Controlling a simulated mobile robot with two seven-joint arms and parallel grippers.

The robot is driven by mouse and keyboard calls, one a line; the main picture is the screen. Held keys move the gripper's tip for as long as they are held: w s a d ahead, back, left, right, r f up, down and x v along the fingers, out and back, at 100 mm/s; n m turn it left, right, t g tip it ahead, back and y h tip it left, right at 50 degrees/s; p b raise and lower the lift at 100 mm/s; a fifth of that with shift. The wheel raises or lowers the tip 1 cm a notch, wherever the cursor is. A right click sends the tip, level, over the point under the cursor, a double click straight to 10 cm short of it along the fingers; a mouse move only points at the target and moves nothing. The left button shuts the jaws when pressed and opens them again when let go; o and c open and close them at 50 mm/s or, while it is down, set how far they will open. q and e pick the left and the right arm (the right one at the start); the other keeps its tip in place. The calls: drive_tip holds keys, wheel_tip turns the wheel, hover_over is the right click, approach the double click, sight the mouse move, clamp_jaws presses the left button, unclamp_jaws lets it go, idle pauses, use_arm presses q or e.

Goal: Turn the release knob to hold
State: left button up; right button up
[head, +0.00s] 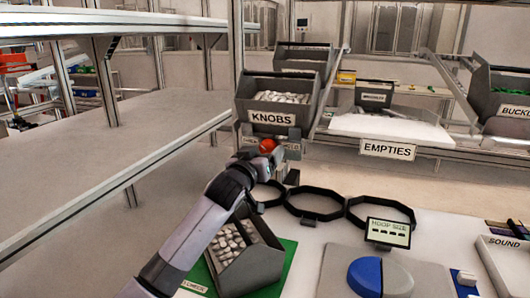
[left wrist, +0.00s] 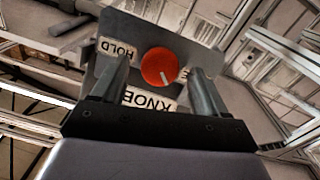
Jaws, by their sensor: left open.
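The red round release knob (head: 267,145) sits on a grey plate below the KNOBS bin. In the left wrist view the knob (left wrist: 156,62) carries a short white mark near its lower edge, pointing away from the HOLD label (left wrist: 118,49). That label is at the knob's left and reads upside down. Another label at the right is mostly hidden by a finger. My left gripper (head: 279,166) is open in front of the plate, its two fingers (left wrist: 160,72) on either side of the knob. Whether they touch it cannot be told. My right gripper is not in view.
The KNOBS bin (head: 272,100) hangs just above the plate. Black hoops (head: 314,205) stand below to the right, with a HOOP SIZE display (head: 387,232). A grey bin of pale parts (head: 243,256) sits under my left arm.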

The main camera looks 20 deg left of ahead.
use_arm(q)
drive_tip(key=shift+w, duration=0.65)
drive_tip(key=c, duration=1.1)
drive_tip(key=shift+o, duration=0.2)
